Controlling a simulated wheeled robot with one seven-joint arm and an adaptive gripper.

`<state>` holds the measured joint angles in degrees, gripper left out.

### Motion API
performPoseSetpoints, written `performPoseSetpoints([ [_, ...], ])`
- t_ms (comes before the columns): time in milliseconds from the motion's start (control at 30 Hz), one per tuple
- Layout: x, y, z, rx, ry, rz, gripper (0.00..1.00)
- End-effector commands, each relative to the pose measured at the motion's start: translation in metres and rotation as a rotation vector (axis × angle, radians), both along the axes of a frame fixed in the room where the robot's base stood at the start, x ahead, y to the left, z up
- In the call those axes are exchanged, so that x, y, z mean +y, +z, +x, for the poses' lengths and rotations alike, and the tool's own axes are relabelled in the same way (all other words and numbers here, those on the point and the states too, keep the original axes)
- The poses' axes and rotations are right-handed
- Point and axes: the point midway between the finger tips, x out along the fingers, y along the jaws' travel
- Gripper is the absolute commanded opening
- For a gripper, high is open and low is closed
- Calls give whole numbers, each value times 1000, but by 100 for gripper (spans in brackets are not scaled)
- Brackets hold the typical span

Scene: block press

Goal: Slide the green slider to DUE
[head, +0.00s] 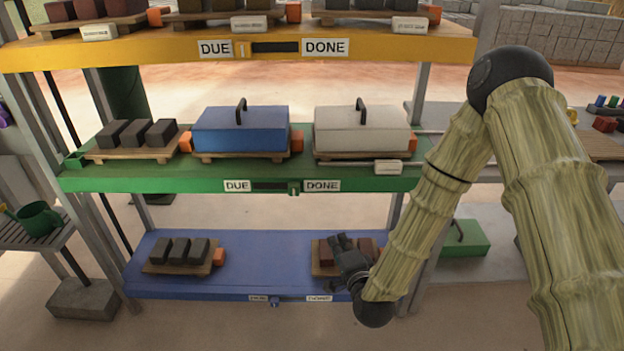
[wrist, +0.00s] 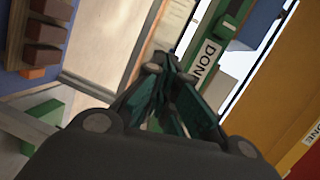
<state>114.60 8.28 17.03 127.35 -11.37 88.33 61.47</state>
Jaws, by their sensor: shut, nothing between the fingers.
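The green shelf (head: 80,182) has a dark slot (head: 268,186) on its front edge, between a DUE label (head: 237,186) on the left and a DONE label (head: 322,186) on the right. The small green slider (head: 293,188) sits at the slot's right end, beside DONE. My gripper (head: 341,241) is shut and empty, below and right of the slider and in front of the blue shelf's right part, apart from the slider. In the wrist view, the shut fingers (wrist: 170,68) show near the DONE label (wrist: 207,60); I cannot make out the slider clearly there.
The yellow shelf (head: 150,52) above has its own slider, beside DUE. The blue shelf (head: 265,265) below holds pallets of blocks, one partly behind my gripper. A blue lidded box (head: 240,132) and a white one (head: 362,132) stand on the green shelf. Space before the slot looks clear.

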Motion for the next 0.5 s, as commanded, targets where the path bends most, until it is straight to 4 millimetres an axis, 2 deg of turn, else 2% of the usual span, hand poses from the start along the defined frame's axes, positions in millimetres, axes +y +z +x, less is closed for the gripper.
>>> performPoseSetpoints([
  [33, 2, 28, 7, -33, -10, 44, 0],
  [100, 4, 49, 15, -68, -19, 97, 0],
  [200, 6, 66, 20, -99, -25, 144, 0],
  [300, 7, 73, 22, -112, -26, 164, 0],
  [500, 7, 72, 23, -113, -27, 166, 0],
])
